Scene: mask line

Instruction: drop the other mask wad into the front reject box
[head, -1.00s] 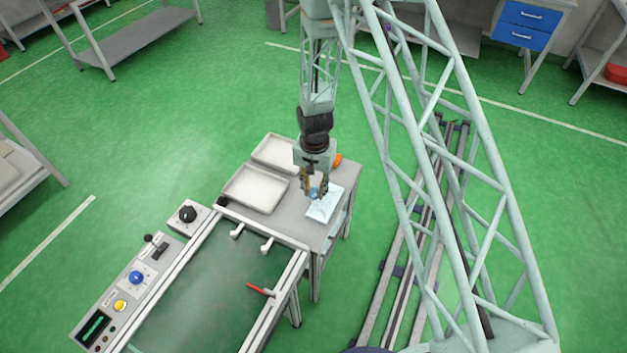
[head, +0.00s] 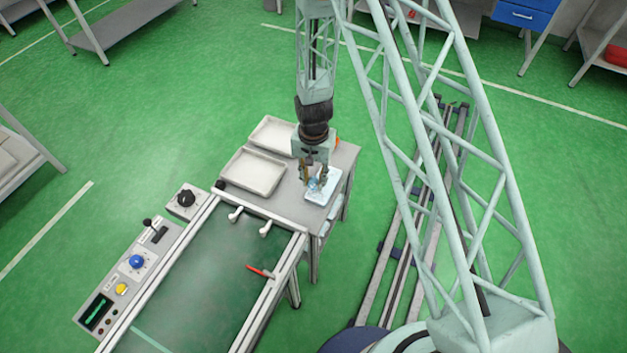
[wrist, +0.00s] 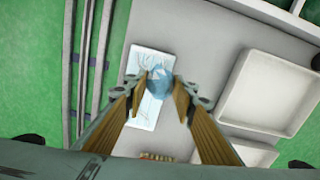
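The mask wad (wrist: 160,82) is a small crumpled light-blue ball. It also shows at the fingertips in the head view (head: 314,184). My gripper (wrist: 160,84) points down with a brown-padded finger on each side of the wad, and both pads appear to touch it. A flat pale-blue and white piece (head: 330,189) is below the wad; I cannot tell whether the wad touches it. Two shallow, light-grey open boxes stand left of my gripper in the head view: a nearer one (head: 252,171) and a farther one (head: 273,136). Neither shows a wad inside.
The boxes share a grey table (head: 295,200) at the end of a green conveyor (head: 215,265). A red piece (head: 259,271) lies at the belt's right edge. A control panel (head: 125,285) stands left. An orange item (head: 337,142) is partly hidden behind my gripper.

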